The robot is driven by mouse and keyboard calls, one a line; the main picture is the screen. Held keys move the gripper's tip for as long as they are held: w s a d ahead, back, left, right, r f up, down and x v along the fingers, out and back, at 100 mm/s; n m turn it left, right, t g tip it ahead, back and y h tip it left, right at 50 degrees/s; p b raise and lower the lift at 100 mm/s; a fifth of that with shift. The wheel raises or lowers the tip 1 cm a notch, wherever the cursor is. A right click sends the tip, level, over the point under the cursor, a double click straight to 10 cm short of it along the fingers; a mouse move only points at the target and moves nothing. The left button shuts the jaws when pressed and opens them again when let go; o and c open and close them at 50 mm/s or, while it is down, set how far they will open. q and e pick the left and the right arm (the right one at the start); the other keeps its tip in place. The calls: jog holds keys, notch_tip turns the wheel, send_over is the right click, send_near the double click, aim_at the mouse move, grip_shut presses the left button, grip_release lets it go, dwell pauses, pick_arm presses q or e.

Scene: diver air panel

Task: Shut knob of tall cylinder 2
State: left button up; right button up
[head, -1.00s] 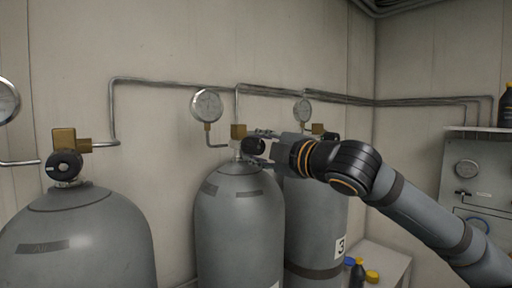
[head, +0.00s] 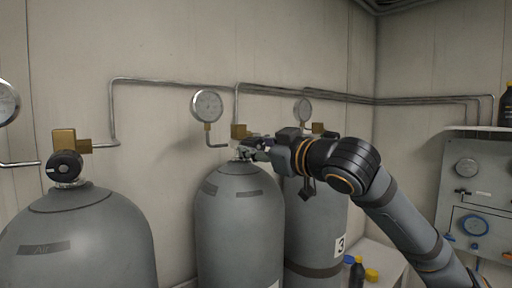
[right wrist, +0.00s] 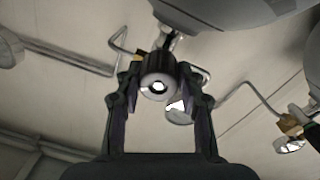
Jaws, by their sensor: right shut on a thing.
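Tall cylinder 2 (head: 240,215) is the grey tank in the middle of the head view, just left of the tank labelled 3. Its brass valve (head: 239,131) sits on top. My right gripper (head: 252,148) reaches it from the right and is shut on the black knob (right wrist: 157,77). In the right wrist view the round knob, with a pale centre, sits between the two fingers. In the head view the gripper mostly hides the knob. My left gripper is not in view.
Tall cylinder 3 (head: 316,230) stands close behind on the right, partly behind my arm. Another grey tank (head: 75,240) with its own black knob (head: 65,166) is at the left. A gauge (head: 207,105) and pipes run along the wall. A control panel (head: 478,195) is at far right.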

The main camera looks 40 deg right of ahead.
jog(key=m, duration=0.5)
jog(key=shift+f+m, duration=0.2)
jog(key=shift+m, duration=0.5)
jog(key=o, duration=1.2)
jog(key=shift+r, duration=0.1)
jog(key=shift+c, duration=0.2)
jog(key=shift+r, duration=0.2)
